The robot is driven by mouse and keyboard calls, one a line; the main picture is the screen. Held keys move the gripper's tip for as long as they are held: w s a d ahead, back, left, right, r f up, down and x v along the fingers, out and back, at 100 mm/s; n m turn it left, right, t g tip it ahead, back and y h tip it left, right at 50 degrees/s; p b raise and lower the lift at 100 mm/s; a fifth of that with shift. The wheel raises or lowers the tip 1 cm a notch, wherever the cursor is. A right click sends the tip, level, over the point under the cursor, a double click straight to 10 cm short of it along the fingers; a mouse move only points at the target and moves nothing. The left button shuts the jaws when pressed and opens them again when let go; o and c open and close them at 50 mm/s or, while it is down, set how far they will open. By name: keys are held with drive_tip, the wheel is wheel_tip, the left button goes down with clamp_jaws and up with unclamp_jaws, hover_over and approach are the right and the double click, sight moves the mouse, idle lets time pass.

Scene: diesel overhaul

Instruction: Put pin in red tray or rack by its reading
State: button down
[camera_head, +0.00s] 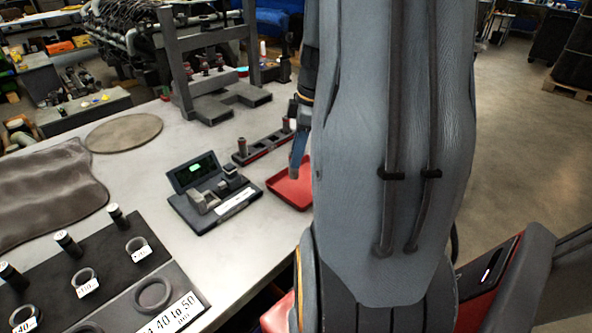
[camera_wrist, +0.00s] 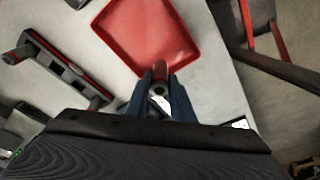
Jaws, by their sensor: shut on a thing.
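My gripper (camera_wrist: 161,80) is shut on a brownish-red pin (camera_wrist: 160,69), seen between the two dark blue fingers in the wrist view. The pin is at the near edge of the red tray (camera_wrist: 150,28), whose visible floor looks empty. I cannot tell its height above the tray. In the head view, my gripper (camera_head: 297,165) is over the red tray (camera_head: 289,194), partly hidden by my arm. The dark rack (camera_head: 264,147) with a red side stands behind it and holds upright pins. It also shows in the wrist view (camera_wrist: 62,70).
A measuring device with a green-lit display (camera_head: 196,170) stands left of the tray, its reading too small to tell. Black boards with rings and labels (camera_head: 110,265) lie at front left. A dark press frame (camera_head: 205,60) stands behind. Bench between is clear.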

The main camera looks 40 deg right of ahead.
sight(297, 177)
drive_tip(key=shift+s+d+p+x, duration=0.15)
drive_tip(key=shift+p+x, duration=0.05)
drive_tip(key=shift+x, duration=0.75)
drive_tip(key=shift+s+d+p+x, duration=0.1)
drive_tip(key=shift+d+p+x, duration=0.05)
drive_tip(key=shift+x, duration=0.8)
drive_tip(key=shift+s+d+p+x, duration=0.15)
drive_tip(key=shift+p+x, duration=0.05)
drive_tip(key=shift+x, duration=0.75)
drive_tip(key=c, duration=1.5)
unclamp_jaws()
drive_tip(key=shift+f, duration=0.15)
drive_tip(key=shift+c, duration=0.2)
drive_tip(key=b+v, duration=0.3)
drive_tip(key=v, duration=0.9)
drive_tip(key=a+f+m+h, duration=0.1)
drive_tip(key=a+f+m, duration=0.3)
drive_tip(key=a, duration=0.9)
drive_tip(key=a+f+m, duration=0.4)
drive_tip(key=a+m, duration=0.1)
drive_tip(key=a, duration=0.8)
drive_tip(key=shift+s+f+m+h, duration=0.2)
drive_tip(key=shift+m+h, duration=0.2)
drive_tip(key=shift+a, duration=0.15)
